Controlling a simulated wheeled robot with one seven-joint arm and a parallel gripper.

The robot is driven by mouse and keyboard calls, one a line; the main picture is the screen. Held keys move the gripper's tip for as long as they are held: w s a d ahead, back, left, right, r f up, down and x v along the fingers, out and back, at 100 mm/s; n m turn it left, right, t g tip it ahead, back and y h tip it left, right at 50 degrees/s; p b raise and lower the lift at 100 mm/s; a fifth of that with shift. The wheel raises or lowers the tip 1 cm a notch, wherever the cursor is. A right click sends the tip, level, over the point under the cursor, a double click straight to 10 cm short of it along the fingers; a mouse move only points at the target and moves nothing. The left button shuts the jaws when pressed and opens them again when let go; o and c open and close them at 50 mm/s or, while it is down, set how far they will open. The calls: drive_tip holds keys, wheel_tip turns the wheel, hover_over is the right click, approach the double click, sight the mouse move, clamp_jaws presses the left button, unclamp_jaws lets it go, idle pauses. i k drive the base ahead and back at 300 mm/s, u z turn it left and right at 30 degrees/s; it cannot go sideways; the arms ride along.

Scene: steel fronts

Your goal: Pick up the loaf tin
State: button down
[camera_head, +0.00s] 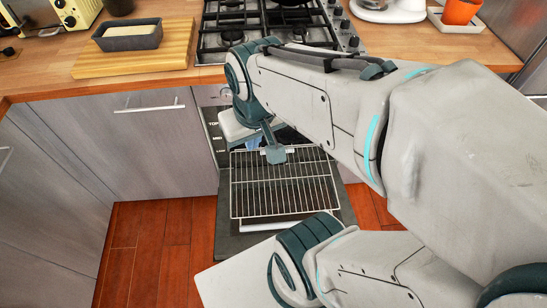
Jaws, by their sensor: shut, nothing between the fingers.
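The loaf tin (130,43) is a dark grey rectangular tin with a pale, flat-topped filling. It sits upright on a wooden cutting board (90,66) on the counter at the upper left. My gripper (275,154) is low in front of the oven, over the back part of the wire rack (285,190). It is well to the right of the tin and lower than the counter. Its fingers are shut with nothing held, and my arm partly hides the gripper.
The oven door (229,238) is folded down with the wire rack over it. A gas hob (228,37) lies right of the board. A cream toaster (62,15) stands behind the tin at left. An orange pot (460,11) is at the far right. Wooden floor is clear at lower left.

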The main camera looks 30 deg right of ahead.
sight(130, 36)
drive_tip(key=u, duration=0.55)
drive_tip(key=k, duration=1.25)
drive_tip(key=u, duration=0.05)
drive_tip(key=i, duration=0.5)
drive_tip(key=z, duration=0.85)
drive_tip(key=i, duration=0.4)
drive_tip(key=z, duration=0.05)
drive_tip(key=k, duration=0.45)
drive_tip(key=u, duration=1.25)
drive_tip(key=i, duration=1.75)
drive_tip(key=z, duration=0.35)
